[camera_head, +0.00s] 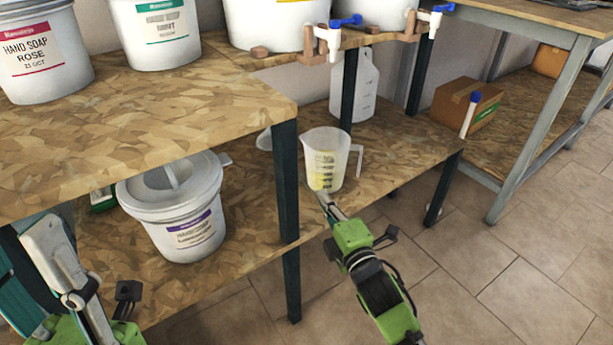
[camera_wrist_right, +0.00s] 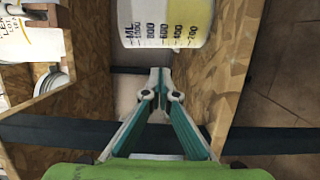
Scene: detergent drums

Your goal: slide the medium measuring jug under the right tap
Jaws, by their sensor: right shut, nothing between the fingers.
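A translucent measuring jug (camera_head: 325,152) with a yellow lower part stands upright on the lower shelf, its handle to the right. In the right wrist view the jug (camera_wrist_right: 165,24) shows its printed scale, just ahead of the fingertips. My right gripper (camera_head: 324,199) is shut and empty, its tips close to the jug's near base; I cannot tell whether they touch. The right tap (camera_head: 432,18), white with a blue handle, hangs at the upper shelf's edge, farther right and back than the jug. My left gripper (camera_head: 45,240) is at the lower left; its opening is unclear.
The left tap (camera_head: 333,38) hangs behind the jug. A white canister (camera_head: 355,90) and dark posts stand behind it. A lidded drum (camera_head: 178,210) stands left. A white, blue-tipped piece (camera_head: 470,113) is at the shelf's right end. Bare shelf (camera_head: 410,140) lies right of the jug.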

